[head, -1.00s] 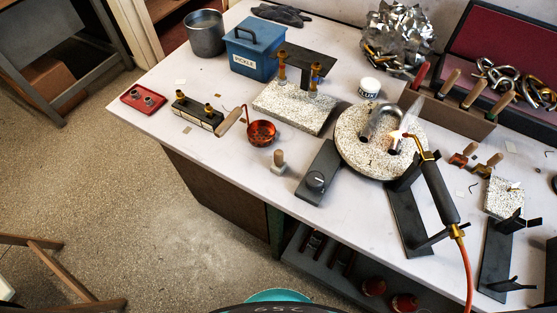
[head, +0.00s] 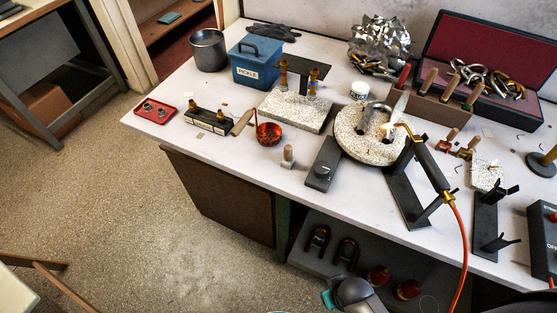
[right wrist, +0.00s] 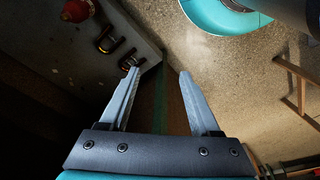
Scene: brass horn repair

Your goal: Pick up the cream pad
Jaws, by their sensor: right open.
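I cannot single out the cream pad with certainty. Small pale flat pieces lie on the white bench top; one pale square (head: 487,132) is at the right, below the wooden tool rack. A small tan piece (head: 200,135) lies below the black block at the left. My right gripper (right wrist: 159,73) is open and empty in the right wrist view, over the floor beside the lower shelf and away from the bench top. My left gripper is not in view.
The white bench (head: 225,155) holds a blue pickle box (head: 254,72), a red tray (head: 154,117), a copper ladle (head: 269,135) and a round speckled block (head: 350,143). A torch (head: 433,166) with a lit-looking tip rests on a black stand. The lower shelf (head: 320,265) holds U-shaped pieces.

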